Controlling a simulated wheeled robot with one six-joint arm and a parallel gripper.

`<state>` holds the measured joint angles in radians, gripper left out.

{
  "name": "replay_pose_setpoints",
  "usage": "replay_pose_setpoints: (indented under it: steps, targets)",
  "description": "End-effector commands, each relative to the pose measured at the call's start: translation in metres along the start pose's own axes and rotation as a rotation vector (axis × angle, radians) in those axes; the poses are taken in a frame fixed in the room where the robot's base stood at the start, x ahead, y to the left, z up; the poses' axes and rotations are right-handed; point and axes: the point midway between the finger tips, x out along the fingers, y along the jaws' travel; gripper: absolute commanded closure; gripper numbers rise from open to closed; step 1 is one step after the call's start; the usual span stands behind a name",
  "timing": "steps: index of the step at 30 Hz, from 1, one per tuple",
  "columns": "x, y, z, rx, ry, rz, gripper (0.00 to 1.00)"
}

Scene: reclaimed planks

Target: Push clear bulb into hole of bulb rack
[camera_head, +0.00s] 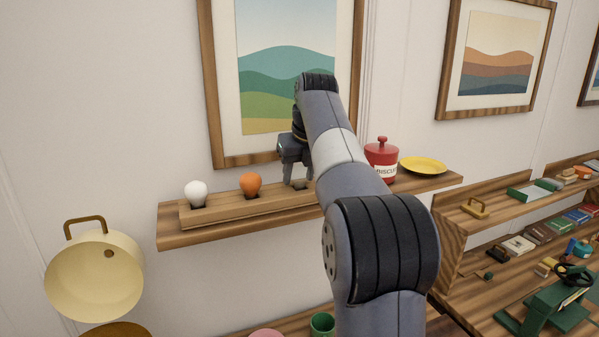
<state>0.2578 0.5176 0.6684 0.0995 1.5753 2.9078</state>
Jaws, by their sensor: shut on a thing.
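The bulb rack (225,212) is a long wooden block lying on a wall shelf. A white bulb (196,191) and an orange bulb (250,184) stand upright in its left and middle parts. My gripper (299,182) points down over the right part of the rack, to the right of the orange bulb. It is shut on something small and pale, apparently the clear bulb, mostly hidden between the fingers. I cannot tell how deep the bulb sits in a hole, as the fingers and my arm cover that spot.
The wooden wall shelf (175,240) also carries a red biscuit jar (381,158) and a yellow plate (423,165), right of my arm. A framed picture (287,60) hangs behind the gripper. A cream pot (95,280) hangs at lower left. Cluttered shelves stand at right.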

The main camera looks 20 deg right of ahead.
Motion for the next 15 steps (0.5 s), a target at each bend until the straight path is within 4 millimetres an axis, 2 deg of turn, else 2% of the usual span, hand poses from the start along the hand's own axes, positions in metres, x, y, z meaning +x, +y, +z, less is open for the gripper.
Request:
replay_pose_setpoints:
  steps: [4,5,13,15]
  targets:
    - [0.0026,0.0000,-0.0011,0.000,0.000,0.000,0.79]
    - [0.0020,0.0000,-0.0009,0.000,0.000,0.000,0.55]
    - [0.0020,0.0000,-0.0008,0.000,0.000,0.000,0.33]
    - [0.0020,0.0000,-0.0008,0.000,0.000,0.000,0.32]
